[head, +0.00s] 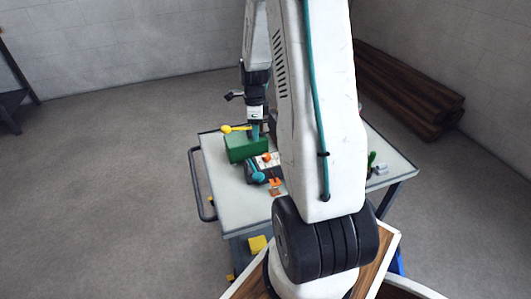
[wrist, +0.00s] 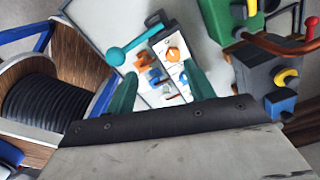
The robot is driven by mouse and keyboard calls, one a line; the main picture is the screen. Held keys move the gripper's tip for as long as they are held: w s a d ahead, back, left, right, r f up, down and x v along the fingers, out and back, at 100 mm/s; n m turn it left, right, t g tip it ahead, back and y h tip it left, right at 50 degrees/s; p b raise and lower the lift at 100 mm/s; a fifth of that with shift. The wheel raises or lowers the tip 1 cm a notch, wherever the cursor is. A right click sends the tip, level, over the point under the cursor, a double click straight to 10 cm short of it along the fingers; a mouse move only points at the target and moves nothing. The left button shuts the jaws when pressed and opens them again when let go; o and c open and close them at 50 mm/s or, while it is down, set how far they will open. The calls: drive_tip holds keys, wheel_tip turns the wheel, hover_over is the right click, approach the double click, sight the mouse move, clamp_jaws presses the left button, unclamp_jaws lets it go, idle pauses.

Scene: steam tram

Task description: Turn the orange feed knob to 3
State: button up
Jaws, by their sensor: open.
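The orange feed knob (wrist: 173,54) is a round knob on a white panel (wrist: 166,43) in the wrist view. A pale mark shows on the knob, but the numbers around it are too small to read. My gripper (wrist: 160,72) has two teal fingers spread apart with nothing held between them. In the picture the knob lies just beyond the fingertips, nearer the right one; I see no contact. In the head view my gripper (head: 254,133) points down at the green box, and the panel (head: 263,162) is partly hidden by my arm.
Smaller orange parts (wrist: 145,60) sit beside the knob. A green box (head: 246,148) with a yellow-ended lever (head: 228,129) stands behind the panel on the cart top (head: 222,180). Planks (head: 410,85) lie behind on the right.

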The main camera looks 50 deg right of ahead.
sight(266, 155)
drive_tip(key=d+f+m, duration=0.1)
drive_tip(key=f, duration=0.1)
drive_tip(key=s+d+f+m, duration=0.1)
drive_tip(key=d+f, duration=0.1)
drive_tip(key=d+f+m, duration=0.1)
drive_tip(key=f, duration=0.1)
drive_tip(key=shift+s+d+f, duration=0.15)
drive_tip(key=shift+m, duration=0.3)
wheel_tip(266, 155, down, 8)
drive_tip(key=c, duration=1)
